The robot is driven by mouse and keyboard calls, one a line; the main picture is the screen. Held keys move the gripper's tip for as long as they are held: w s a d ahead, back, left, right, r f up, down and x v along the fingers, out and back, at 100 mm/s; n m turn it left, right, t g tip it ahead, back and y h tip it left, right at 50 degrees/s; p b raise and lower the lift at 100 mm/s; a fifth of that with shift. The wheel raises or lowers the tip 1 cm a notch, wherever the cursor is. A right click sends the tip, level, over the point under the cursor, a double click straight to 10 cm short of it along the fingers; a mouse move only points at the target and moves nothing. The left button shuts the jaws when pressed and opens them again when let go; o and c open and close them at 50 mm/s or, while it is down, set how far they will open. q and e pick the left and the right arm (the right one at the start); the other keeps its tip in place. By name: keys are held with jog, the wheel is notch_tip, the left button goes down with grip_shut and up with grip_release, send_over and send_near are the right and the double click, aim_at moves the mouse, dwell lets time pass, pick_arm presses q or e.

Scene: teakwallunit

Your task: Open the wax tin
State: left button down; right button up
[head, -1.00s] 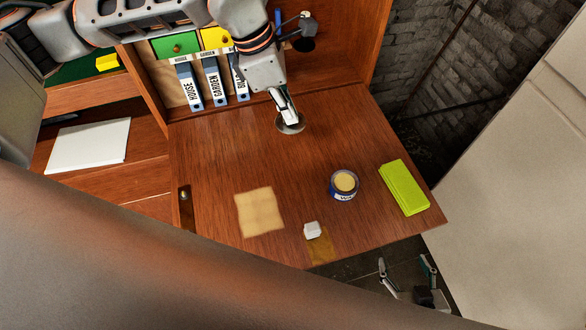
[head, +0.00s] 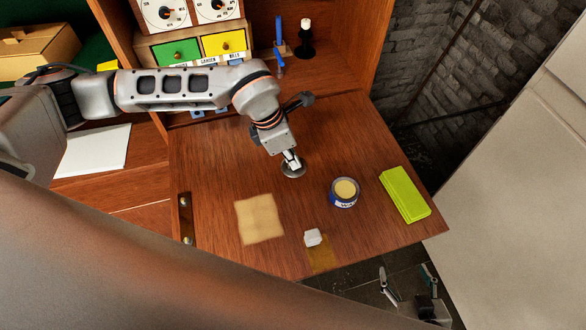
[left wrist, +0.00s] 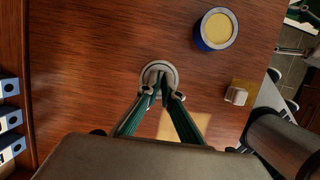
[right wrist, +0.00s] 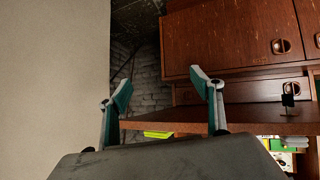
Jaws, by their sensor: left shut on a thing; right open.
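The wax tin (head: 344,194) is a round blue tin with a white label. It stands upright and uncovered on the wooden flap (head: 235,150), with yellow wax showing inside. It also shows in the left wrist view (left wrist: 216,30). My left gripper (head: 291,163) is shut on the round silver lid (head: 294,173), left of and slightly behind the tin, apart from it. The lid lies flat under the fingertips in the left wrist view (left wrist: 146,76); I cannot tell whether it touches the flap. My right gripper (head: 408,282) is open and empty, beyond the flap's front right edge.
A yellow-green block (head: 404,194) lies right of the tin. A tan cloth (head: 259,219) and a small white block (head: 313,237) on a brownish patch (head: 320,257) lie toward the front. Bare flap surrounds the lid.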

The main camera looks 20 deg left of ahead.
pick_arm(q)
jog(key=shift+f, duration=2.5)
jog(key=shift+f+b, duration=0.1)
jog(key=shift+b, duration=0.2)
jog(key=c, duration=2.2)
grip_release()
jog(key=shift+c, duration=0.2)
jog(key=shift+r, duration=0.5)
jog(key=p+v, duration=0.1)
jog(key=v, duration=1)
jog(key=shift+a+r, duration=0.1)
jog(key=shift+a, duration=0.05)
